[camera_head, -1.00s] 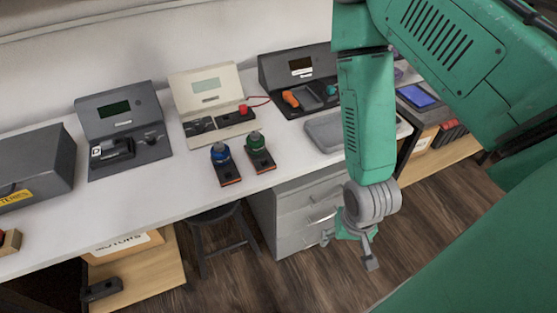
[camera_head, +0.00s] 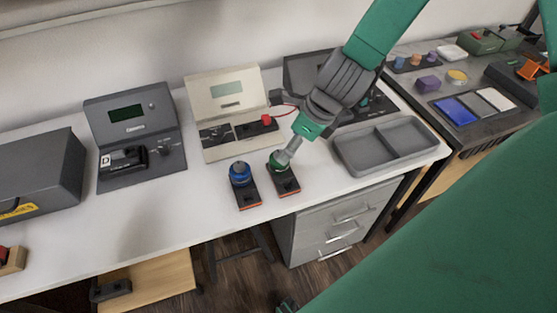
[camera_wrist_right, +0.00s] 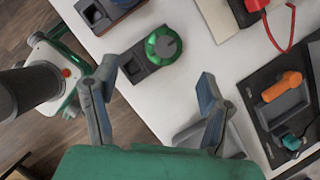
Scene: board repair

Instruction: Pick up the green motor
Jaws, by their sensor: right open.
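The green motor (camera_head: 279,161) sits upright in a small dark base with an orange front edge on the white table. In the right wrist view the green motor (camera_wrist_right: 163,45) shows its round green top with a grey centre. My right gripper (camera_head: 288,153) is at the motor in the head view, and its fingers partly cover it. In the right wrist view my right gripper (camera_wrist_right: 158,72) is open and empty, its two fingers spread. The motor lies just beyond the fingertips, nearer the left finger; contact cannot be told. My left gripper is not in view.
A blue motor (camera_head: 239,174) in a like base stands just left of the green one. A beige tester (camera_head: 226,90) with a red part is behind. A grey two-part tray (camera_head: 392,146) lies to the right. The table's front edge is close; a drawer cabinet (camera_head: 335,220) stands below.

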